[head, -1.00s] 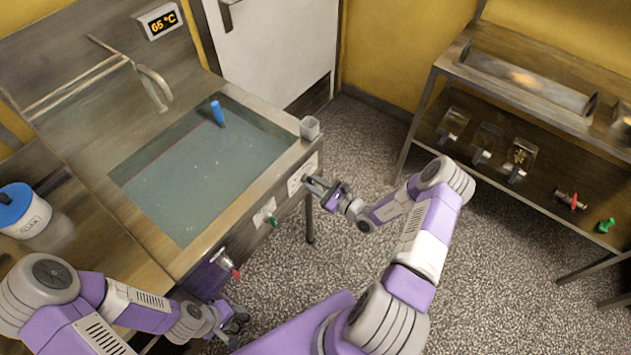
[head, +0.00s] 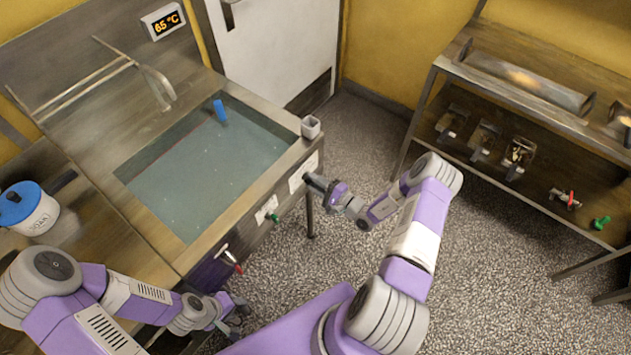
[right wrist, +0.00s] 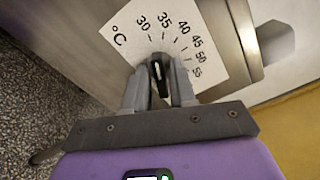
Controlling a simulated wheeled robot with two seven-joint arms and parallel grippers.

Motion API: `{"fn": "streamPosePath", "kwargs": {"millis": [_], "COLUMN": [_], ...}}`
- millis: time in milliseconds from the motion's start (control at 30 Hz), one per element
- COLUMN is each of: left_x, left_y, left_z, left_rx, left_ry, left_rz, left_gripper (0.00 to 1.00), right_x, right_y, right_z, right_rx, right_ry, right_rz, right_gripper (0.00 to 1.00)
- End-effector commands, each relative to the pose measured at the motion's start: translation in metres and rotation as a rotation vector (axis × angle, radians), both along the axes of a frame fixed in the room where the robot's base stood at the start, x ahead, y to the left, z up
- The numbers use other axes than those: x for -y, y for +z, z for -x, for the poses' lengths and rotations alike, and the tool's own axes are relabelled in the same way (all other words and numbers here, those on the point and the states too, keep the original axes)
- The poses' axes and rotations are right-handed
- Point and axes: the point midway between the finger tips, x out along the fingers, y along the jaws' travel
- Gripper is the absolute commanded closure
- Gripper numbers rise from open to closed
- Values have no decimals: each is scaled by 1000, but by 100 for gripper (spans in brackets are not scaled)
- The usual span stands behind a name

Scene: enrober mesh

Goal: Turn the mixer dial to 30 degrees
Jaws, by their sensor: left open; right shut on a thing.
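The dial (right wrist: 159,75) is a small black knob with a white pointer line, in front of a white scale plate (right wrist: 135,30) marked °C and 30 to 55. The pointer aims up, roughly toward the 30 to 35 end; its exact reading is hard to tell. My right gripper (right wrist: 160,92) is shut on the dial, one finger on each side. In the head view this gripper (head: 312,180) is at the tank's front panel and hides the dial. My left gripper (head: 238,318) is open and empty, low at the front left.
The water tank (head: 205,240) holds a blue object (head: 219,110); a grey cup (head: 310,127) stands on its corner. A red-handled valve (head: 229,260) and green knob (head: 273,217) are on the front. The display (head: 163,20) reads 65 °C. A shelf (head: 520,190) stands right.

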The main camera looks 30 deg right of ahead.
Motion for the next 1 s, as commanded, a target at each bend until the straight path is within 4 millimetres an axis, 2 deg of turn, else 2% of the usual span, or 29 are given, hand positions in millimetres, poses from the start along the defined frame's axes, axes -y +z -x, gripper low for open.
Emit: {"fn": "streamPosePath", "kwargs": {"millis": [33,400,900,933,1000], "left_x": [0,0,0,0,0], "left_y": [2,5,5,5,5], "left_z": [0,0,0,0,0], "left_rx": [0,0,0,0,0], "left_ry": [0,0,0,0,0], "left_rz": [0,0,0,0,0], "left_gripper": [57,57,57,57,57], "right_x": [-3,-2,-2,-2,-2], "right_y": [5,4,4,3,3], "right_z": [-4,-4,-4,-4,-4], "right_rx": [24,79,85,85,85], "right_ry": [3,2,2,2,2], "right_rz": [26,156,174,174,174], "right_gripper": [100,100,100,86,75]}}
